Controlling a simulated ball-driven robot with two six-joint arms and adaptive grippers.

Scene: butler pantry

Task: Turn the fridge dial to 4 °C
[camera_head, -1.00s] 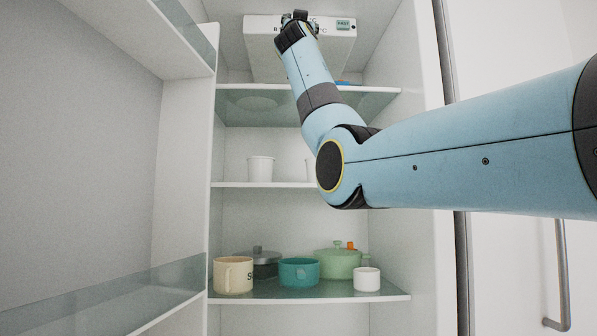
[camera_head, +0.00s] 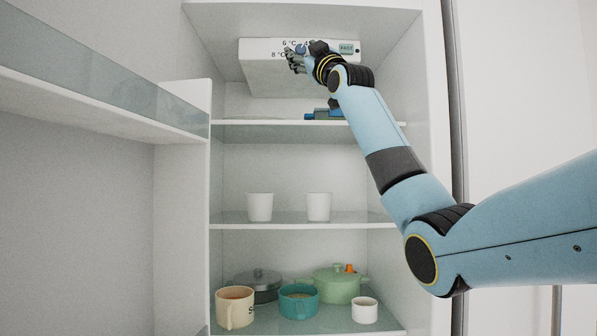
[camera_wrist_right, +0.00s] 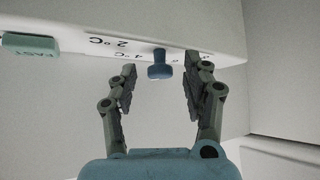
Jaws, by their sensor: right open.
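The fridge dial (camera_head: 300,49) is a small blue knob on the front of the white control box at the top of the fridge. Temperature marks, including 6 °C and 8 °C, are printed around it. In the wrist view the dial (camera_wrist_right: 160,66) sticks out from the panel, with upside-down 2 °C and 4 °C marks beside it. My right gripper (camera_head: 295,61) is raised to the box. Its two fingers (camera_wrist_right: 159,77) are open, one on each side of the dial, apparently not touching it. I cannot tell which mark the dial points to. My left gripper is not in view.
A pale green FAST button (camera_head: 347,48) sits right of the dial. The control box (camera_head: 262,78) hangs above a glass shelf (camera_head: 245,122) holding a blue item (camera_head: 317,115). White cups (camera_head: 260,207) and pots (camera_head: 338,285) stand lower. The open door (camera_head: 100,100) is at left.

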